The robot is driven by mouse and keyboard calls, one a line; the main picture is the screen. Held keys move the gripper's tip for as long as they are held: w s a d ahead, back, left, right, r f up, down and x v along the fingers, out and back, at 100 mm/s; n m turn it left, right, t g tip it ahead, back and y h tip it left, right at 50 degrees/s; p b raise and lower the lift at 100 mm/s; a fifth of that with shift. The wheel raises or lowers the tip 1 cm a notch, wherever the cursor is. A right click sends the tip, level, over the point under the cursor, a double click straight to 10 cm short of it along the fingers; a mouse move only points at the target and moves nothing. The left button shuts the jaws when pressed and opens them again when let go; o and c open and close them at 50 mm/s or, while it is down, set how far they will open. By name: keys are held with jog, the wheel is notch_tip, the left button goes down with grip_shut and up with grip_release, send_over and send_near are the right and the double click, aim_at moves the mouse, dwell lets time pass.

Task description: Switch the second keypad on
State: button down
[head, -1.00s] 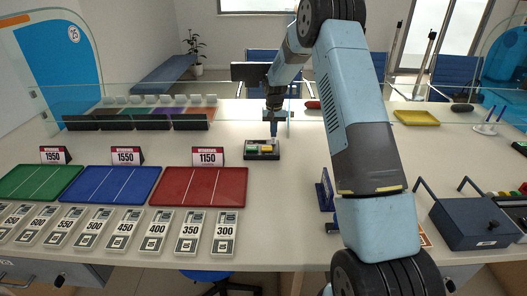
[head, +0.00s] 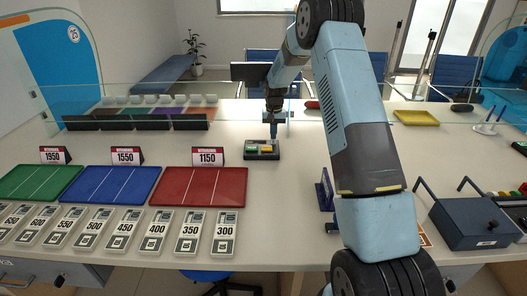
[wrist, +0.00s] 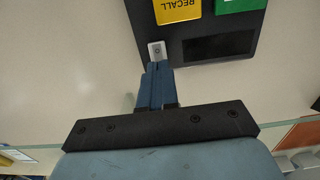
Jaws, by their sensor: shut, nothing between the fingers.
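A dark keypad (head: 262,151) with a yellow and a green button stands on the counter, behind the red tray. In the wrist view the keypad's black face (wrist: 195,48) shows a yellow RECALL button (wrist: 178,10), part of a green button (wrist: 238,4), a dark display (wrist: 218,46) and a small light-grey switch (wrist: 157,50) at one corner. My gripper (head: 274,136) points down at the keypad's far right corner. Its blue fingers (wrist: 156,66) are together and empty, with their tips right at the switch. I cannot tell whether they touch it or which way it is set.
Red (head: 199,187), blue (head: 108,184) and green (head: 40,183) trays lie left of the keypad, with several numbered cards in front. A glass screen runs behind the keypad. A dark blue box (head: 476,218) stands at the right. The counter just right of the keypad is clear.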

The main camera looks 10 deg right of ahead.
jog(key=shift+f, duration=0.5)
jog(key=shift+r, duration=3.55)
